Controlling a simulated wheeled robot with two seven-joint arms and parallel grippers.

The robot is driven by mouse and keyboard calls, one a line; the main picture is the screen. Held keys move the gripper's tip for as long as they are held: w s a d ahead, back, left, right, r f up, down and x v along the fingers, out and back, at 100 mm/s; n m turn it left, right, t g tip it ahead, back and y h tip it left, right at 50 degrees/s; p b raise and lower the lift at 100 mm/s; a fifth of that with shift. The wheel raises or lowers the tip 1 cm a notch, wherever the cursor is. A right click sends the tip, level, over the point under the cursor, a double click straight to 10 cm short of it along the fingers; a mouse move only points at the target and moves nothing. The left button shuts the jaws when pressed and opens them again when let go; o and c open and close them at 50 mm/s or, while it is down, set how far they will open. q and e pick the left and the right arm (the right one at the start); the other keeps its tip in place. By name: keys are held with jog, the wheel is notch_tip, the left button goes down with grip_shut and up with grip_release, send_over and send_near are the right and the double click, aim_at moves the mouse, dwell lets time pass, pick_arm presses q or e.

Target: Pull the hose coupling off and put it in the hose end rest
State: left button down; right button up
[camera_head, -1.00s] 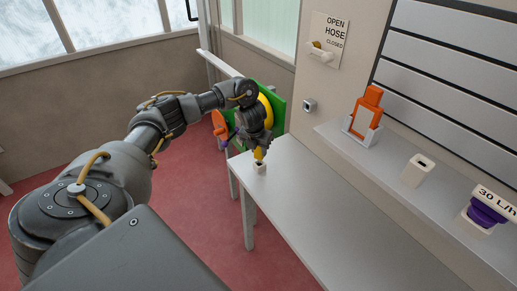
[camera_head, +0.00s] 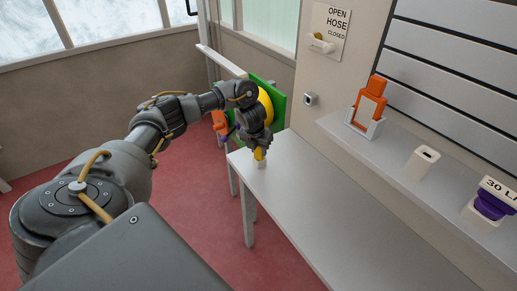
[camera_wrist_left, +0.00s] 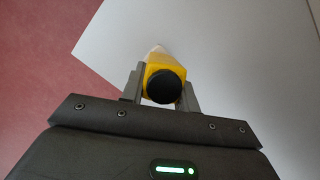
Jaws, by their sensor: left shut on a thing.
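My left gripper (camera_head: 259,149) is shut on the yellow hose coupling (camera_head: 259,154) above the far left corner of the grey table. In the left wrist view the coupling (camera_wrist_left: 160,78) sits between the two fingers, with its round black end towards the camera. Below it is a small white holder (camera_head: 261,164), likely the hose end rest, on the table. The gripper and coupling partly cover the holder, so I cannot tell whether the coupling is inside it. My right gripper is not in view.
A green board with a yellow disc (camera_head: 267,105) stands behind the gripper. A grey wall fitting (camera_head: 311,99) is to its right. Most of the table (camera_head: 320,220) is clear.

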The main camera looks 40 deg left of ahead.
pick_arm(q)
jog(key=shift+f, duration=0.2)
jog(key=c, duration=1)
grip_release()
jog(key=shift+o, duration=0.2)
jog(key=shift+r, duration=0.1)
jog(key=shift+r, duration=0.25)
jog(key=p+v, duration=0.2)
jog(key=v, duration=0.8)
jog(key=shift+s+d, duration=0.1)
